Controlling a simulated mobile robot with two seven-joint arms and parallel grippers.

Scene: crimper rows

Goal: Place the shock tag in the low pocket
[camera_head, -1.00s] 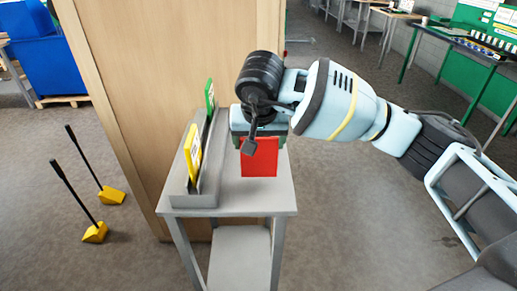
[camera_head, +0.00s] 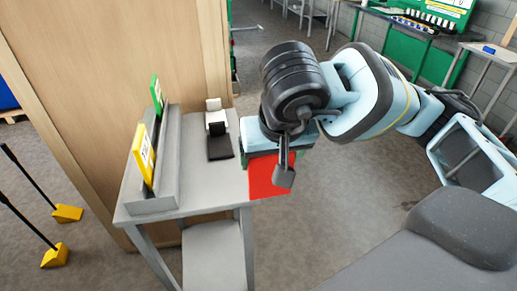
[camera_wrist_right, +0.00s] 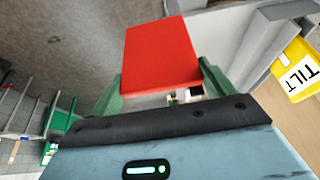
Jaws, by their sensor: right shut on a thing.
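My right gripper (camera_head: 262,138) is shut on a flat red tag (camera_head: 268,178), which I take for the shock tag; no lettering shows on it. In the head view the tag is at the right edge of the small grey table (camera_head: 205,190). The red tag (camera_wrist_right: 160,52) also shows between the green fingers in the right wrist view (camera_wrist_right: 160,85). A grey rack (camera_head: 155,204) on the table's left side holds a yellow tag (camera_head: 143,155) and a green tag (camera_head: 157,92), both upright. I cannot tell which pocket is low. My left gripper is out of view.
A black and white device (camera_head: 219,145) stands at the table's back. A wooden panel (camera_head: 120,60) rises behind the rack. A lower shelf (camera_head: 213,255) is under the tabletop. Yellow-footed black poles (camera_head: 55,256) stand on the floor at left. The tabletop's front is clear.

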